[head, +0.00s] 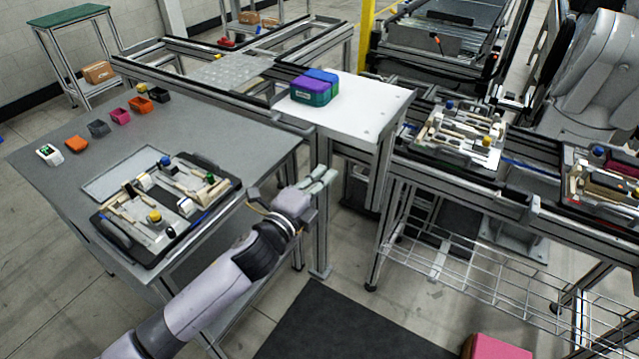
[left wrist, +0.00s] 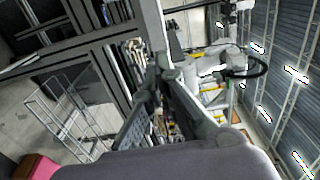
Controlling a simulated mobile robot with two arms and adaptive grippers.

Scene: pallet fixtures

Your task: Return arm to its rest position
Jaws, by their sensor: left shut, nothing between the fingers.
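My left arm reaches in from the bottom left of the head view. My left gripper (head: 326,178) is shut and empty, in the air by the right edge of the grey table (head: 50,152). It is apart from the pallet fixture (head: 107,228) on that table. In the left wrist view the gripper's fingers (left wrist: 160,75) point up the picture with nothing between them. My right gripper is in neither view.
A white table (head: 362,97) with a purple, blue and teal block (head: 314,88) stands beyond the gripper. More fixtures (head: 462,138) sit on the conveyor frame at right. Small coloured bins (head: 119,116) line the grey table's back. A dark mat (head: 350,325) covers the floor ahead.

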